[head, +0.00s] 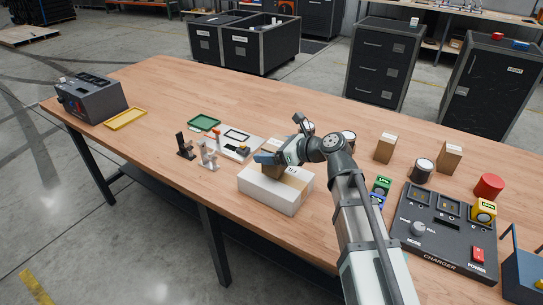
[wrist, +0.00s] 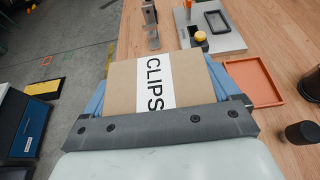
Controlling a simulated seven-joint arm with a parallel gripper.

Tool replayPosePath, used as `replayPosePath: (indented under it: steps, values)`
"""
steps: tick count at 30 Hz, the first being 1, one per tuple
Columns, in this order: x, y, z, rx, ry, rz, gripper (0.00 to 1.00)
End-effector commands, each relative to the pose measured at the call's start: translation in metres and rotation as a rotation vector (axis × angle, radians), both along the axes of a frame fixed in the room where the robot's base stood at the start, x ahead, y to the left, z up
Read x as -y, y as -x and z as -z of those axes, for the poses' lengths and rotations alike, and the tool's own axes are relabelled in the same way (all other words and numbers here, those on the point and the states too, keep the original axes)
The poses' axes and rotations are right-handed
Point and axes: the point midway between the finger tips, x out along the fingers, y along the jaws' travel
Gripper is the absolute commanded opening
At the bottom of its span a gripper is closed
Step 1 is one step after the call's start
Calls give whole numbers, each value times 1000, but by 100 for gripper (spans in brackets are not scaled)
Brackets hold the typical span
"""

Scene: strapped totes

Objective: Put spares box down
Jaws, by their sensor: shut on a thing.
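My gripper (head: 267,158) is shut on a brown cardboard box (wrist: 125,84), its blue fingers on opposite sides of it. In the wrist view the box has a white label reading CLIPS; I read no "spares" label on it. I cannot tell whether the held box touches the white box or the table.
A pale fixture plate (head: 237,153), black and grey stands (head: 185,146), and a green tray (head: 204,122) are left of my gripper. An orange tray (wrist: 255,82) shows in the wrist view. Cardboard boxes (head: 385,148) and a charger (head: 440,240) are right. The table's left middle has free room.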

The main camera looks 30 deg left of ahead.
Motion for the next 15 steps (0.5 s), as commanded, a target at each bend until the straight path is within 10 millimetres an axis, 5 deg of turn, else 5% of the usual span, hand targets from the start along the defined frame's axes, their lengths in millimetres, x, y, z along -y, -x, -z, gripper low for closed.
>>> replayPosePath:
  steps: [6, 15]
  values:
    - [0, 0, 22, -1, 1, 0, 53]
    - [0, 0, 23, 0, 0, 0, 53]
